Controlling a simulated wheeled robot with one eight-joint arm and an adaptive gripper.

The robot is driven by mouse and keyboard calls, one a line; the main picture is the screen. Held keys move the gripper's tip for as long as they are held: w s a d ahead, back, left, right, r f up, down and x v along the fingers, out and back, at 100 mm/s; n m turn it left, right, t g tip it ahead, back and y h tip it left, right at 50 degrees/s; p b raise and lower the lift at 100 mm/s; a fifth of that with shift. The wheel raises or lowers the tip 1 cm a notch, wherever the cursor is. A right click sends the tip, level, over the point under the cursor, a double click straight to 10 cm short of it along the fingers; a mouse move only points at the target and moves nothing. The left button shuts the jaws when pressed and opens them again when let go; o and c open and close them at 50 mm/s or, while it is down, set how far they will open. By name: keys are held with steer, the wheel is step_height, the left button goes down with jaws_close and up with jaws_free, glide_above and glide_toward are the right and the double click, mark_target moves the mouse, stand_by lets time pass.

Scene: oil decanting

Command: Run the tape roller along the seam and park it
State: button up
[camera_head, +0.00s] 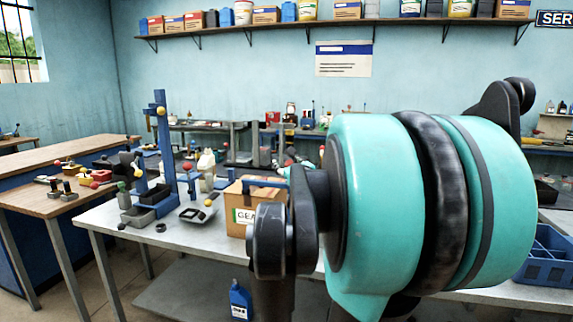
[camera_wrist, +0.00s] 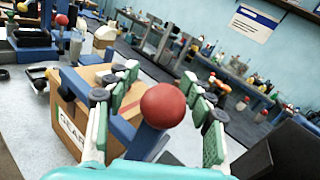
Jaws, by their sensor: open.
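The cardboard box (camera_head: 240,213), labelled with letters starting "GEA", stands on the grey table. It also shows in the wrist view (camera_wrist: 65,120). A blue tool with a red ball knob (camera_wrist: 163,106), seemingly the tape roller, is close to the camera at the box's right side. Its blue body (camera_wrist: 142,141) is partly hidden. My gripper (camera_wrist: 160,76) is open, with its green-padded fingers on either side of the red knob. I cannot tell whether they touch it. A blue part lies along the box top in the head view (camera_head: 266,184). The seam is not clearly visible.
A blue post stand (camera_head: 161,150) and a small scale-like device (camera_head: 197,214) stand left of the box on the grey table (camera_head: 185,238). A blue divided crate (camera_head: 545,262) is at the right. A blue jug (camera_head: 240,300) is below the tabletop.

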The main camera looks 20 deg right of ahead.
steer(key=s, duration=1.2)
steer(key=shift+o, duration=0.3)
steer(key=shift+w, duration=0.1)
